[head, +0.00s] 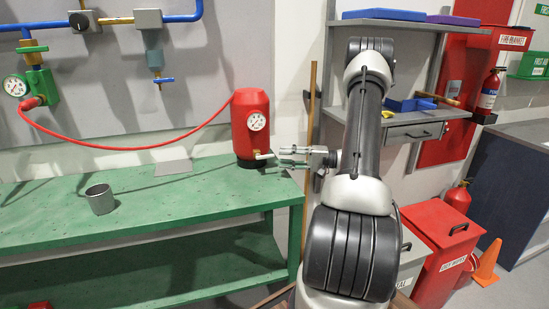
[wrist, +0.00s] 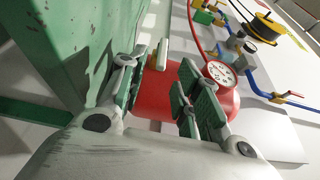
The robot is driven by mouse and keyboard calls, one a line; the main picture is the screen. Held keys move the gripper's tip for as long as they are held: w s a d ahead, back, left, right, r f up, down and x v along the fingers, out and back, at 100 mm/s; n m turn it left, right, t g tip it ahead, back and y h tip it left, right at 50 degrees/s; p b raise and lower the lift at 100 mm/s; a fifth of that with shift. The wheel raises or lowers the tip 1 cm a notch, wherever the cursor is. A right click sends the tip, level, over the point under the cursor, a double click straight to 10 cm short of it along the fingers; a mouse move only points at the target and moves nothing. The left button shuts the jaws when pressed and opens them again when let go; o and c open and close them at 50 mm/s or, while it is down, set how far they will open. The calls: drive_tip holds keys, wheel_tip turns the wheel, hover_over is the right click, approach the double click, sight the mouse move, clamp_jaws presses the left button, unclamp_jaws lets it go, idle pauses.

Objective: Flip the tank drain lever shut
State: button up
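The red tank (head: 250,128) stands upright at the right end of the green bench, with a round white gauge (head: 257,122) on its front. A small pale drain lever (head: 263,155) sticks out low on the tank's right side, toward my gripper. My gripper (head: 283,158) points left at the tank, just right of the lever, with its fingers apart. In the wrist view, the red tank (wrist: 160,92) shows between the two spread fingers (wrist: 164,66). The pale lever (wrist: 162,55) is near the left fingertip there; I cannot tell whether they touch.
The green bench (head: 150,215) runs left under the tank, with a grey metal cup (head: 100,199) on it. A red hose (head: 110,147) runs from the tank to the green valve (head: 42,88) on the wall panel. A wooden pole (head: 310,120) stands behind my gripper.

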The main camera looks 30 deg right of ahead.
drive_tip(key=v, duration=0.6)
drive_tip(key=shift+s+d, duration=0.2)
drive_tip(key=shift+d, duration=0.05)
drive_tip(key=shift+s+d, duration=0.1)
